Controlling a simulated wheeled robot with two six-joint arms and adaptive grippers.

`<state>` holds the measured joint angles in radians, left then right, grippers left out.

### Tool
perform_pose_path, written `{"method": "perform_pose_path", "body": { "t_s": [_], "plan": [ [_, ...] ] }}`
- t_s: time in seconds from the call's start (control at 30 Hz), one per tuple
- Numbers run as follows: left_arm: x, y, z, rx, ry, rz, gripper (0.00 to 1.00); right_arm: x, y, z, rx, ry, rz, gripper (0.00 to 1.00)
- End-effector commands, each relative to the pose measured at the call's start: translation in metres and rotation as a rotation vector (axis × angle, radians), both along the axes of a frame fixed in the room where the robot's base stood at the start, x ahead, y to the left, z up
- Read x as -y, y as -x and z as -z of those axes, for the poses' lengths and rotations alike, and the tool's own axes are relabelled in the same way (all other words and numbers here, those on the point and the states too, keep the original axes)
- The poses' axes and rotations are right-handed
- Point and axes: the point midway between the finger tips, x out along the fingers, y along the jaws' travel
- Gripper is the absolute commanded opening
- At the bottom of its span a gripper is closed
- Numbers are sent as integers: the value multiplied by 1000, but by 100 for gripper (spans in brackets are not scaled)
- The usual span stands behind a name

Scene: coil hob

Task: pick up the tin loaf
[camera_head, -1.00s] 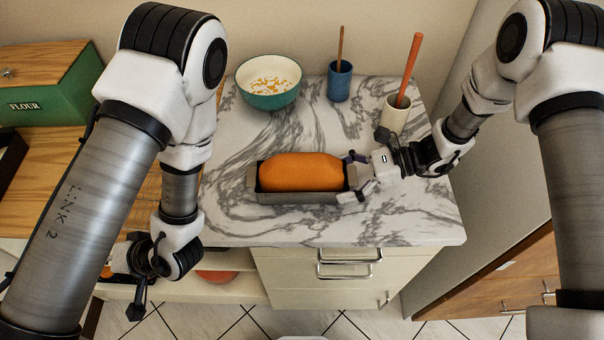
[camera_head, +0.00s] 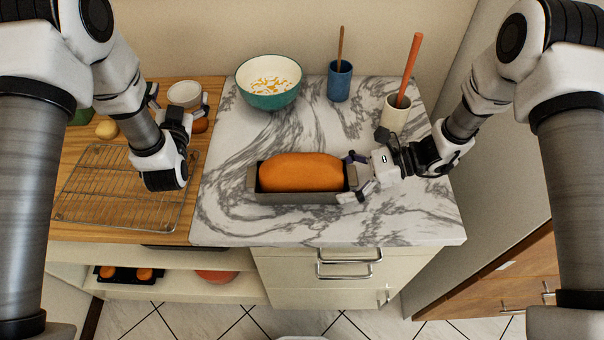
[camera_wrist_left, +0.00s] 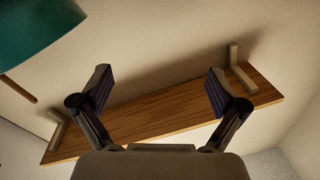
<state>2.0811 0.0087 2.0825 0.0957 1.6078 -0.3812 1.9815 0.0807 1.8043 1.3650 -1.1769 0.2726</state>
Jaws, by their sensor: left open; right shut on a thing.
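The tin loaf is an orange-brown loaf (camera_head: 300,172) in a grey rectangular tin (camera_head: 290,198), resting on the marble top in the middle of the head view. My right gripper (camera_head: 355,177) is shut on the right end of the tin. My left gripper (camera_head: 178,100) is open and empty, to the left of the tin and farther back, over the wooden counter. In the left wrist view its two fingers (camera_wrist_left: 158,92) stand wide apart with nothing between them.
A teal bowl (camera_head: 269,96), a blue cup (camera_head: 340,86) and a cream cup (camera_head: 395,117) with an orange stick stand behind the tin. A wire rack (camera_head: 100,190) lies on the wooden counter at left. The marble left of the tin is clear.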

Motion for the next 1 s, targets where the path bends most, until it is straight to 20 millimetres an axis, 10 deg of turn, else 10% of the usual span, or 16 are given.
{"method": "perform_pose_path", "body": {
  "t_s": [0.17,0.4,0.7,1.0],
  "plan": [
    [67,-8,-1,-44,164,421,97,0,0,1,0,2,1,50],
    [137,38,2,-202,250,980,97,0,0,1,0,2,1,50],
    [144,125,29,-483,124,1490,97,0,0,1,0,2,2,50],
    [159,147,47,-563,60,1591,97,0,0,1,-1,1,1,50]
  ]
}}
